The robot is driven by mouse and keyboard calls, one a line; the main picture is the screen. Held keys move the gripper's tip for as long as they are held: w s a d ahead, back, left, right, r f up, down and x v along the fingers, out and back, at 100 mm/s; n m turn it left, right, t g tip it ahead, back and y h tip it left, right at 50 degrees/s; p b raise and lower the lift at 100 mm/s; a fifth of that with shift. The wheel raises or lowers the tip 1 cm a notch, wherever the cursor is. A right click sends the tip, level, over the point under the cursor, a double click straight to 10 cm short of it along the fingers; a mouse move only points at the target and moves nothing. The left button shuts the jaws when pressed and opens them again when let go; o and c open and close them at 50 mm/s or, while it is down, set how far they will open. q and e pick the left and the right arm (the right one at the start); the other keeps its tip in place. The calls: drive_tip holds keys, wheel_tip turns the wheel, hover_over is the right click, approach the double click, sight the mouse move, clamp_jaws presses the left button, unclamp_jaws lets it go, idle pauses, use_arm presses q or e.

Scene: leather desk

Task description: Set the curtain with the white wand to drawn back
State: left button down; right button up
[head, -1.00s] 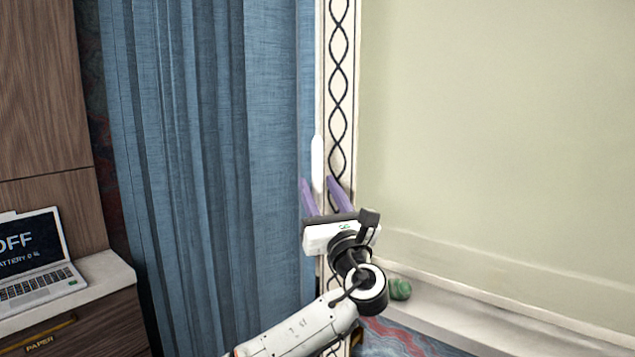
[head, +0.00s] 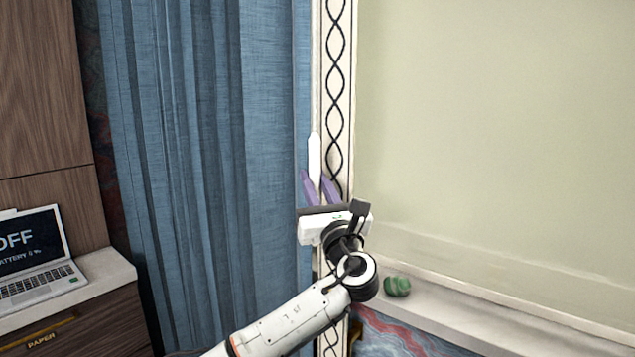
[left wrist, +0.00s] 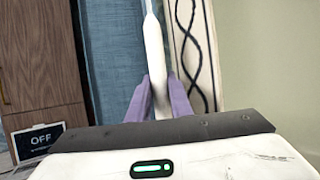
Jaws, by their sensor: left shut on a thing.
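The blue curtain (head: 215,150) hangs in folds and covers the left-middle of the head view, up to the patterned trim. The white wand (head: 315,158) hangs upright at the curtain's right edge, in front of the cream strip. My left gripper (head: 318,186) has its purple fingers on either side of the wand's lower part and is shut on it. In the left wrist view the wand (left wrist: 155,65) rises between the two purple fingers (left wrist: 161,98). The wand's lower end is hidden behind the gripper body. My right gripper is not in view.
A cream trim strip (head: 338,80) with a dark twisted pattern stands right of the curtain, beside a pale green panel (head: 490,130). A laptop (head: 35,255) reading OFF sits on a cabinet at left. A green striped ball (head: 397,286) lies on the ledge at right.

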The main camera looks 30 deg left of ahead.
use_arm(q)
drive_tip(key=a, duration=0.4)
drive_tip(key=shift+w, duration=0.1)
drive_tip(key=c, duration=2)
unclamp_jaws()
drive_tip(key=shift+a+r, duration=0.1)
drive_tip(key=shift+c, duration=0.2)
drive_tip(key=o, duration=0.4)
drive_tip(key=shift+a, duration=0.1)
drive_tip(key=b+v, duration=0.1)
drive_tip(key=v, duration=0.9)
